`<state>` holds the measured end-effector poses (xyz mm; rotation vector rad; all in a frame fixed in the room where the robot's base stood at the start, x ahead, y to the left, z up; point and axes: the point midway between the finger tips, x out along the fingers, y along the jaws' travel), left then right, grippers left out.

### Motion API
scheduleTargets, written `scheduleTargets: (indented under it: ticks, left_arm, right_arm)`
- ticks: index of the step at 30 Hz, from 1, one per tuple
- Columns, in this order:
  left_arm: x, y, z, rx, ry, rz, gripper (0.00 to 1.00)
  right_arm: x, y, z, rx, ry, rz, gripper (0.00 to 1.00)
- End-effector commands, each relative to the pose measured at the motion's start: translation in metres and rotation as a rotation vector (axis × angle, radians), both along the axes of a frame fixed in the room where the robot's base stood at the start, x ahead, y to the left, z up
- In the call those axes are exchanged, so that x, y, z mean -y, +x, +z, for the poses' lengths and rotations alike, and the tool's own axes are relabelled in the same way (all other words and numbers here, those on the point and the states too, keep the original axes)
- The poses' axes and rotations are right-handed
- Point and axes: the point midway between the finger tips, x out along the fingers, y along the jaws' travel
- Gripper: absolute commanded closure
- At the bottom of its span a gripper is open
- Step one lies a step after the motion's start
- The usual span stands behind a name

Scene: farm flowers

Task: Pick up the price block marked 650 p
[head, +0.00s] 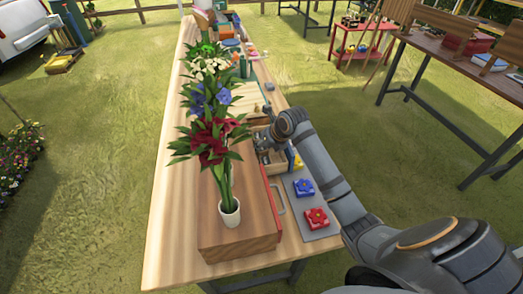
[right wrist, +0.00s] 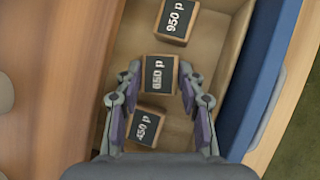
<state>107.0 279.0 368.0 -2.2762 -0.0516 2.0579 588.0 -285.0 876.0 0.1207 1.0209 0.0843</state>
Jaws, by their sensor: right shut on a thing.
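The price block marked 650 p (right wrist: 160,74) is a small wooden block with a dark, white-lettered face, in the right wrist view. It sits between the fingertips of my right gripper (right wrist: 159,80), which is shut on its two sides. The 950 p block (right wrist: 174,20) lies above it in the picture and the 450 p block (right wrist: 147,127) below it, between the fingers. In the head view my right gripper (head: 265,142) is over the small wooden compartment (head: 272,169); the blocks are too small to read there. My left gripper is out of view.
The blocks are within a wooden-walled compartment (right wrist: 222,65) with a blue thing (right wrist: 262,70) alongside. A tall flower bouquet in a white pot (head: 229,213) stands left of my right arm.

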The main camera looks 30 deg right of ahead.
Motion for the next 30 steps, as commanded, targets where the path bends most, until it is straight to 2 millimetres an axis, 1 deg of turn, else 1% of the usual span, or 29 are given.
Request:
scheduleTargets:
  ticks: [7, 8, 10, 14, 25, 27, 30]
  left_arm:
    - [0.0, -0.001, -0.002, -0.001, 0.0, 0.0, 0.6]
    - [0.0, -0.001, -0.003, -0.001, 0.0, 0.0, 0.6]
    - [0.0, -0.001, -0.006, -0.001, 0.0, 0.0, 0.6]
    - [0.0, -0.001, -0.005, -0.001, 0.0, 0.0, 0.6]
    - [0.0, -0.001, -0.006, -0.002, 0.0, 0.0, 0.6]
    - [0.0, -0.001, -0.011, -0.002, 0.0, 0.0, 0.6]
    - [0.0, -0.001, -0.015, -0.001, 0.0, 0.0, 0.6]
  right_arm:
    - [0.003, -0.001, 0.001, -0.001, -0.002, -0.001, 0.83]
    - [0.004, -0.001, 0.002, -0.001, -0.002, -0.001, 0.87]
    - [0.01, -0.002, 0.006, -0.001, -0.004, 0.0, 0.87]
    - [0.008, -0.001, 0.031, 0.004, 0.0, 0.0, 0.88]
    - [0.008, -0.001, 0.118, 0.005, 0.0, 0.0, 0.88]
    - [0.024, -0.006, 0.113, -0.003, -0.009, -0.004, 0.88]
    - [0.041, -0.011, 0.113, -0.004, -0.008, -0.004, 0.88]
